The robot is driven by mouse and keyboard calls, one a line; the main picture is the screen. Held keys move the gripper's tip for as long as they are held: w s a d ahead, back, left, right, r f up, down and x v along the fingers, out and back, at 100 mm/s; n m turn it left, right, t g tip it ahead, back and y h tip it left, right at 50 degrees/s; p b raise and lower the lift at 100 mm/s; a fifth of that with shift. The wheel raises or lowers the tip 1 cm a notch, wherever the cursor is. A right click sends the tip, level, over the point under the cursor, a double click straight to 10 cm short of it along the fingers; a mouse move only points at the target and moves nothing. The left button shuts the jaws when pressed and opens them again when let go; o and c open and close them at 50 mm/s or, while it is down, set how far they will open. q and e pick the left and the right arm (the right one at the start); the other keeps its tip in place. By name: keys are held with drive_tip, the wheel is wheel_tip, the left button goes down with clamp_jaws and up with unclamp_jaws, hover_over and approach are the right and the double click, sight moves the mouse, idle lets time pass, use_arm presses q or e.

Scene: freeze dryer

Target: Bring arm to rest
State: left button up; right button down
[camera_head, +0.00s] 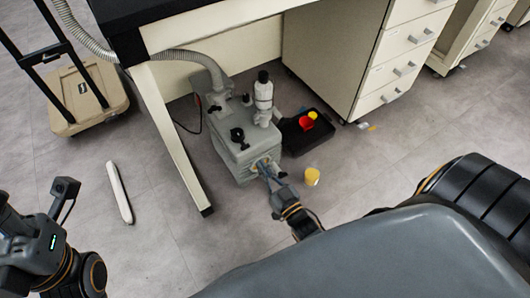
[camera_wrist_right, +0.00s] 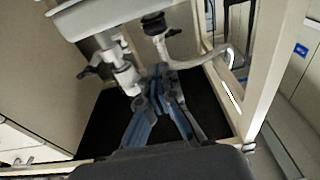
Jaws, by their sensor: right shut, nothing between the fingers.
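My right arm reaches in from the lower right in the head view. My right gripper (camera_head: 262,168) is at the front face of a grey vacuum pump (camera_head: 228,150) on the floor, very close to it; I cannot tell whether they touch. In the right wrist view the blue-grey fingers of the right gripper (camera_wrist_right: 163,84) are together with nothing between them. The grey pump body (camera_wrist_right: 130,18) and a white cylinder (camera_wrist_right: 126,76) show near them. Part of my left arm (camera_head: 45,245) is at the lower left in the head view; its fingers are not visible.
A cream table leg (camera_head: 178,140) stands left of the pump, and a drawer cabinet (camera_head: 385,60) to the right. A white bar (camera_head: 119,192) lies on open floor.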

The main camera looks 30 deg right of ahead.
drive_tip(key=shift+s+f, duration=0.1)
drive_tip(key=shift+s, duration=0.25)
